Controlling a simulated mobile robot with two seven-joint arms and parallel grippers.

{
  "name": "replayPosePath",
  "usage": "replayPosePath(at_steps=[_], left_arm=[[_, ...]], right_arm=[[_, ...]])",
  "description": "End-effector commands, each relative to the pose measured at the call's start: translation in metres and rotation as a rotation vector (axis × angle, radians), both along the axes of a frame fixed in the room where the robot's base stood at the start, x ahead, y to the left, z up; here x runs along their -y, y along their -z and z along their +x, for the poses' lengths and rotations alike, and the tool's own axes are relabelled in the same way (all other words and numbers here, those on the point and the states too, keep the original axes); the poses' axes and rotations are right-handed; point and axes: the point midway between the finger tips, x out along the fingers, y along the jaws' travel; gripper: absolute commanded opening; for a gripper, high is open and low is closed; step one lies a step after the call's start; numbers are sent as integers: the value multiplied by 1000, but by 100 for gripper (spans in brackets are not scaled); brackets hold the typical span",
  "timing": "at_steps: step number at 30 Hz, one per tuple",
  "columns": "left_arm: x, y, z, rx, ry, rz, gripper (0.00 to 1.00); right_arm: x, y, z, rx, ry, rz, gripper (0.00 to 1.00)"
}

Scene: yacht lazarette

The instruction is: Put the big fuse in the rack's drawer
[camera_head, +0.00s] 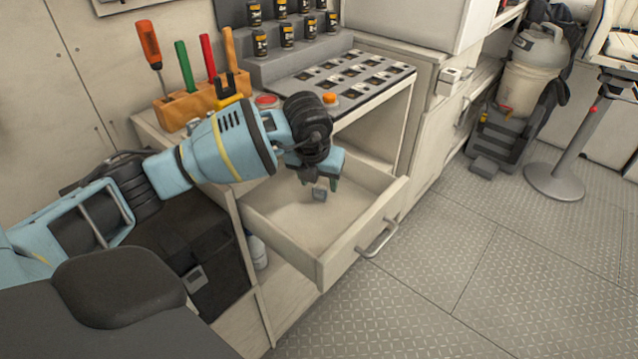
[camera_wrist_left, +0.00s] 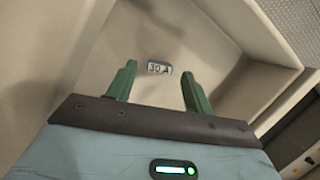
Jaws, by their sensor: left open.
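The big fuse is a small grey block (camera_head: 319,194) in the head view, inside the outline of the open drawer (camera_head: 290,232). In the left wrist view the fuse (camera_wrist_left: 159,68) shows a "30 A" label, with the drawer's pale floor behind it. My left gripper (camera_head: 320,181) points down over the drawer from the left. Its green fingers are open, and the fuse shows just beyond and between the fingertips, apart from both. I cannot tell whether the fuse rests on the drawer floor. My right gripper is not in view.
A slotted panel (camera_head: 372,82) and a stepped rack of black cylinders (camera_head: 287,38) sit on the counter above the drawer. A wooden tool holder (camera_head: 187,104) stands at the left. The drawer's handle (camera_head: 379,240) juts out over the open metal floor (camera_head: 450,265).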

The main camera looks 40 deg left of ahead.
Motion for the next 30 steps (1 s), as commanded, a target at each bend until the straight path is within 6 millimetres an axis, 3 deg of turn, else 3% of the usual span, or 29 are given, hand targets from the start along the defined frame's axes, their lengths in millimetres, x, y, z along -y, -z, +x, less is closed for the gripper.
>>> replayPosePath(at_steps=[6, 13, 19, 30], left_arm=[[4, -45, -12, 5, 2, 0, 52], [7, -81, -23, 3, -1, 1, 52], [9, -94, -28, 0, -1, 0, 52], [9, -95, -28, 0, -1, 0, 52]], right_arm=[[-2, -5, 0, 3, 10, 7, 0], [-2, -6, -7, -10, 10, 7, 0], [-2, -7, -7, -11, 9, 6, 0], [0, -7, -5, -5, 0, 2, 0]])
